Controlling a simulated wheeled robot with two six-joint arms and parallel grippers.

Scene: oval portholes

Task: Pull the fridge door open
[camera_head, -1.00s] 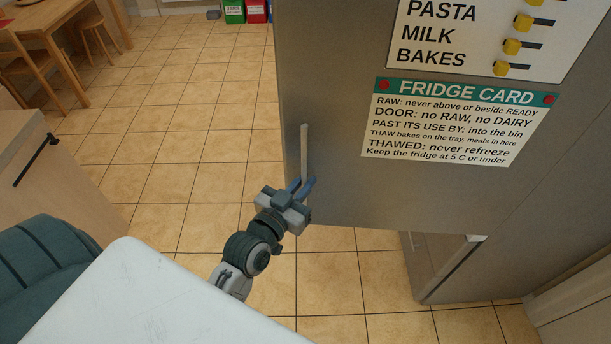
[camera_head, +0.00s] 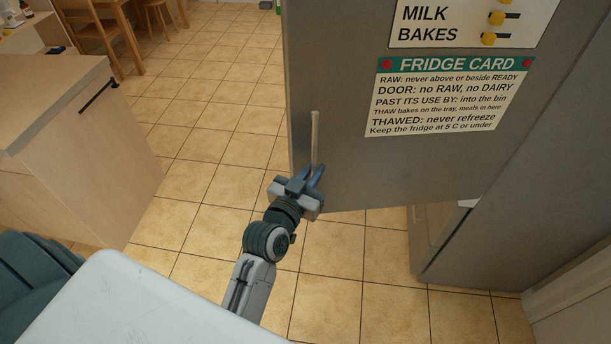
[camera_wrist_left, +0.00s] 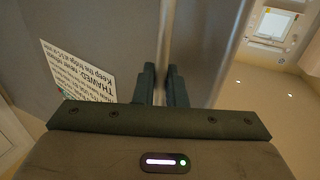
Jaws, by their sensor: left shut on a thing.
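The grey fridge door (camera_head: 350,165) stands ajar, swung out from the fridge body (camera_head: 475,235), with a gap showing at its lower right. Its upright bar handle (camera_head: 315,138) is near the door's left edge. My left gripper (camera_head: 312,176) is shut on the lower part of the handle. The door face (camera_wrist_left: 110,30) fills the upper left there. My right gripper is not in view.
A wooden counter (camera_head: 75,150) with a dark handle stands at the left. A white surface (camera_head: 140,305) is at the lower left. Chairs and a table are at the far upper left. Tiled floor (camera_head: 225,100) between counter and door is clear.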

